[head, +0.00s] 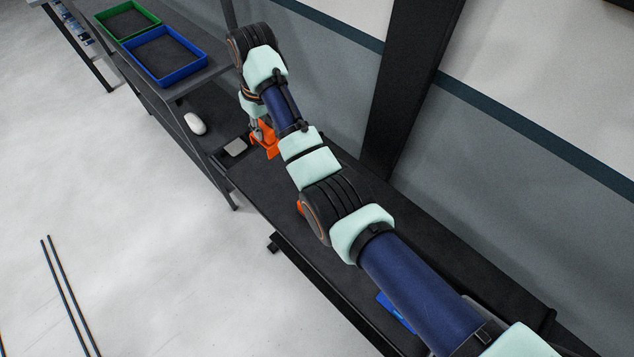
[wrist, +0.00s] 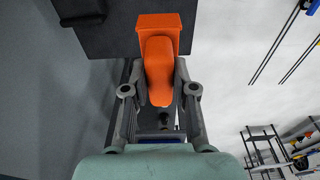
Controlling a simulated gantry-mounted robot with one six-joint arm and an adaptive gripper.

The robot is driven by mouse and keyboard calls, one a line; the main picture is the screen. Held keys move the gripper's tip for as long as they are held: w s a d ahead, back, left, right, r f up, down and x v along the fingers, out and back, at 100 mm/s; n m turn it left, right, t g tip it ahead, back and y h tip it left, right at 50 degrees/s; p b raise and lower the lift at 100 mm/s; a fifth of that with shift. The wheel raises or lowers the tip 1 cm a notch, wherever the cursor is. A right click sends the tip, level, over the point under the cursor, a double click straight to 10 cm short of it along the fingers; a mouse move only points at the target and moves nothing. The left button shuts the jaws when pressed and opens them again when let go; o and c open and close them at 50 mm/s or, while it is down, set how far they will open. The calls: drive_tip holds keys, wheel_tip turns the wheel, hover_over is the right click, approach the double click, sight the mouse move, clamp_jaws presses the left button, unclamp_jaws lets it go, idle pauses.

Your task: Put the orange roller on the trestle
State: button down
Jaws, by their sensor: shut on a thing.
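The orange roller (wrist: 159,65) is between the two fingers of my gripper (wrist: 159,84) in the wrist view, and the fingers are shut on it. Its wide, blocky end points away from my palm. In the head view the orange roller (head: 266,139) shows below my gripper (head: 258,131), partly covered by it, over the far end of the long dark bench (head: 250,185). I cannot tell if it touches the bench. Nothing in view is clearly recognisable as a separate trestle.
A grey-topped dark block (head: 236,147) sits left of the roller. A white rounded object (head: 195,123) lies on a dark shelf. A green tray (head: 127,20) and blue tray (head: 166,56) stand above it. A blue item (head: 393,309) and another orange bit (head: 300,207) are partly hidden by my arm.

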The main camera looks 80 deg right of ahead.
sight(272, 151)
wheel_tip(272, 151, down, 20)
drive_tip(key=b, duration=0.4)
drive_tip(key=shift+b, duration=0.3)
drive_tip(key=shift+f+b, duration=0.35)
drive_tip(key=shift+f, duration=0.4)
drive_tip(key=c, duration=0.9)
unclamp_jaws()
drive_tip(key=shift+a, duration=0.15)
drive_tip(key=shift+r, duration=0.1)
drive_tip(key=shift+r, duration=0.35)
drive_tip(key=r+p, duration=0.1)
drive_tip(key=r, duration=0.3)
drive_tip(key=r+p, duration=0.1)
drive_tip(key=r, duration=0.3)
drive_tip(key=s+r+p, duration=0.1)
drive_tip(key=r+p, duration=0.1)
drive_tip(key=r, duration=0.2)
drive_tip(key=shift+s+a+r, duration=0.1)
drive_tip(key=shift+a+r, duration=0.2)
